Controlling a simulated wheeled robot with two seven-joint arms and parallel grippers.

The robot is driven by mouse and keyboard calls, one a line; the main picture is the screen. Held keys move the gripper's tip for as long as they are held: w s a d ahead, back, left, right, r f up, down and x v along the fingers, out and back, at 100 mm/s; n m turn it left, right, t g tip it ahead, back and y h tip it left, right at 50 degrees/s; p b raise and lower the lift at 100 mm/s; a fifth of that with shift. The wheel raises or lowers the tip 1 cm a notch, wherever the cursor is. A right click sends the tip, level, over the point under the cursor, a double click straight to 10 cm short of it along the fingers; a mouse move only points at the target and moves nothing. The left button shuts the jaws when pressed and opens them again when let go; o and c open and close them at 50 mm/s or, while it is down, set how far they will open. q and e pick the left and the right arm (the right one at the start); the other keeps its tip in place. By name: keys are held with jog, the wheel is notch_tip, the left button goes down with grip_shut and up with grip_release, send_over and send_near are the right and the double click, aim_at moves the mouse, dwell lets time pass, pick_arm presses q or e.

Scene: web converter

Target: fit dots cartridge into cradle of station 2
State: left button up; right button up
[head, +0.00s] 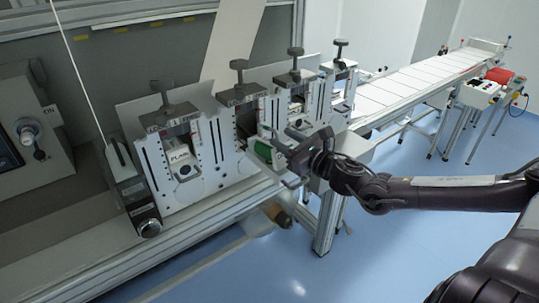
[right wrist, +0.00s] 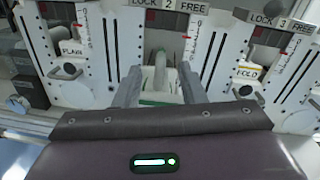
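Station 2 (head: 238,99) is the second upright frame from the left, with a LOCK 2 FREE plate (right wrist: 167,4) above its opening. A white and green cartridge, which I take for the dots cartridge (head: 263,151), is in front of the station's lower part. It also shows in the right wrist view (right wrist: 156,102), between the fingers and roughly in line with the opening. My right gripper (head: 290,158) appears shut on it; finger contact is partly hidden. Any label on it is unreadable, and the cradle is largely hidden behind cartridge and fingers. My left gripper is not in view.
Station 1 on the left holds a PLAIN cartridge (head: 181,163). Station 3 on the right holds a FOLD cartridge (right wrist: 247,75). Frame uprights stand close on both sides of my fingers. A conveyor (head: 420,78) runs to the back right. Blue floor (head: 300,275) is clear in front.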

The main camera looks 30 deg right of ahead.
aim_at(272, 130)
jog(key=shift+w+r, duration=0.1)
jog(key=shift+w, duration=0.15)
jog(key=shift+w+a+b, duration=0.1)
jog(key=shift+w+b, duration=0.5)
jog(key=shift+b, duration=0.1)
jog(key=shift+w+r, duration=0.25)
jog(key=shift+w, duration=0.05)
jog(key=shift+w+a, duration=0.1)
jog(key=shift+w, duration=0.55)
jog(key=shift+w+p, duration=0.35)
jog(key=shift+p, duration=0.05)
jog(key=shift+w+a+f, duration=0.15)
jog(key=shift+w+a, duration=0.05)
jog(key=shift+w, duration=0.4)
jog(key=shift+c, duration=0.4)
grip_shut()
